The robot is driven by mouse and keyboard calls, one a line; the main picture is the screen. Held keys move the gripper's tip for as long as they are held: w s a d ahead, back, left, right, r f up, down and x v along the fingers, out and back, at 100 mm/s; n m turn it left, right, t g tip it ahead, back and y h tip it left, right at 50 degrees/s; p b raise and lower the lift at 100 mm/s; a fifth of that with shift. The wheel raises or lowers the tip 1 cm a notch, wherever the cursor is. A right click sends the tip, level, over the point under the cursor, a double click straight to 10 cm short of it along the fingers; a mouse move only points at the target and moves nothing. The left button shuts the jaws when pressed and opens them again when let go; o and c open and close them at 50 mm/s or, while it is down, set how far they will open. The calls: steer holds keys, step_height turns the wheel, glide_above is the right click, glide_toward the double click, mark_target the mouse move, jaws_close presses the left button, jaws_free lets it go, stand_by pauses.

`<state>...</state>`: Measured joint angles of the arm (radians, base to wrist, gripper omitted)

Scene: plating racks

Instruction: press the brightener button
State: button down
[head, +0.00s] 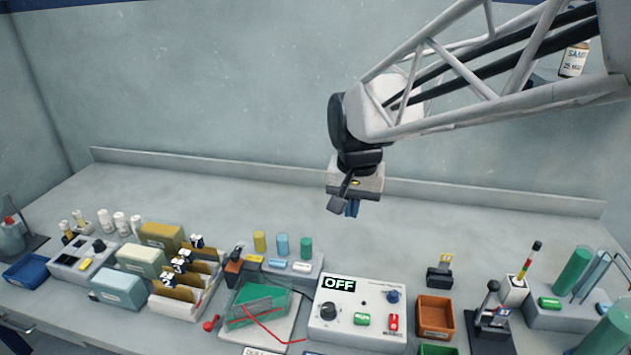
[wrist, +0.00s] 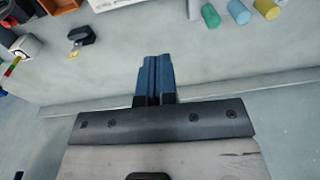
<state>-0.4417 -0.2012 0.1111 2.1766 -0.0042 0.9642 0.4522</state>
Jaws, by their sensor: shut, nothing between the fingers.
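My gripper (head: 352,209) hangs in the air above the back of the bench, its fingers pointing down. In the wrist view its blue fingers (wrist: 157,78) are together with nothing between them. No button can be read as the brightener button; the small lettering is too fine. A grey control box (head: 357,310) with an OFF display (head: 338,285) stands at the front centre, with a green button (head: 361,319), a red switch (head: 394,322) and a blue knob (head: 393,296). A grey block (head: 312,261) carries yellow, blue and green cylinders and small coloured labels or buttons. My gripper touches none of these.
Left of the control box are a green tank (head: 252,306) with red wire and several card racks (head: 183,293). Right are an orange bin (head: 435,315), a black lever (head: 489,300) and a signal tower (head: 528,262). The back strip of the bench is clear.

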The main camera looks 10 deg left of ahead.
steer(key=w+a+f, duration=0.2)
steer(key=w+a, duration=0.1)
steer(key=a, duration=0.8)
steer(key=g, duration=0.1)
glide_above(254, 257)
step_height(254, 257, down, 4)
steer(key=shift+r, duration=0.1)
step_height(254, 257, down, 14)
stand_by(0.4)
